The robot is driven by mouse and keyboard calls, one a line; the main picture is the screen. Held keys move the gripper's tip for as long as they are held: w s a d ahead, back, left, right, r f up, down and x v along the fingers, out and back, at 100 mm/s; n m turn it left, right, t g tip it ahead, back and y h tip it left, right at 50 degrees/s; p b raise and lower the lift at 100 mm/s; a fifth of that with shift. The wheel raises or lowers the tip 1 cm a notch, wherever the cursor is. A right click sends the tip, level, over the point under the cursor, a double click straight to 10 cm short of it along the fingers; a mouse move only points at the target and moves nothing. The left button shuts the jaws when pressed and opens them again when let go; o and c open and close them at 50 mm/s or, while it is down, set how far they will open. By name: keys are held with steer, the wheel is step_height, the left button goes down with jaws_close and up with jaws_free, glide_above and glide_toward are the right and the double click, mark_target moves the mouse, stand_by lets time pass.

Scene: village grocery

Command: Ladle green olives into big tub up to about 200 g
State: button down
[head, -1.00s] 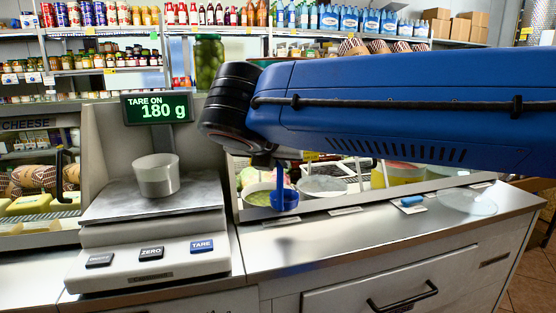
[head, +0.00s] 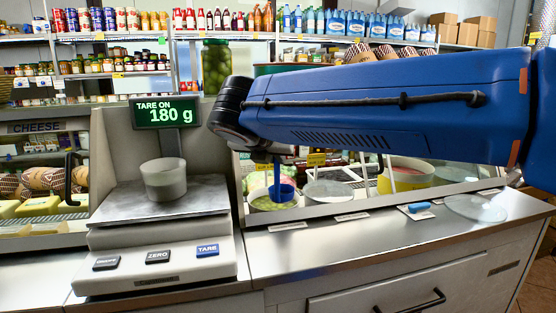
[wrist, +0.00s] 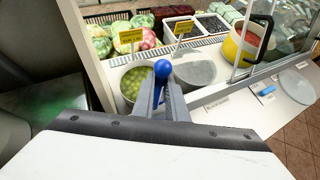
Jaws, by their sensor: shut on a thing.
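My gripper (wrist: 160,98) is shut on a blue ladle (head: 283,191), whose blue knob (wrist: 162,68) sticks up between the fingers in the wrist view. The ladle's cup hangs upright over the round pot of green olives (wrist: 128,84); I cannot see what is in the cup. The olive pot also shows in the head view (head: 262,204), partly behind the ladle. The big tub (head: 163,180), pale and translucent, stands upright on the scale plate (head: 120,208). Its contents are hidden by its wall. The scale display (head: 166,112) reads TARE ON, 180 g.
A grey-covered pot (wrist: 195,73) stands right of the olives, with a yellow tub (wrist: 240,48) farther right. A glass panel and counter ledge run in front. A blue-handled item (head: 416,208) and a clear disc (head: 475,208) lie on the right counter. A large olive jar (head: 216,68) stands behind.

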mark_target(270, 188)
steer(key=shift+w+a+f, duration=0.3)
steer(key=shift+w+f, duration=0.05)
steer(key=shift+w, duration=0.65)
steer(key=shift+w+a+f, duration=0.25)
steer(key=shift+w+f, duration=0.05)
steer(key=shift+w, duration=0.75)
steer(key=shift+w+a+f, duration=0.3)
steer(key=shift+w+f, duration=0.05)
steer(key=shift+w, duration=0.65)
steer(key=shift+w+f, duration=0.15)
steer(key=shift+f, duration=4.25)
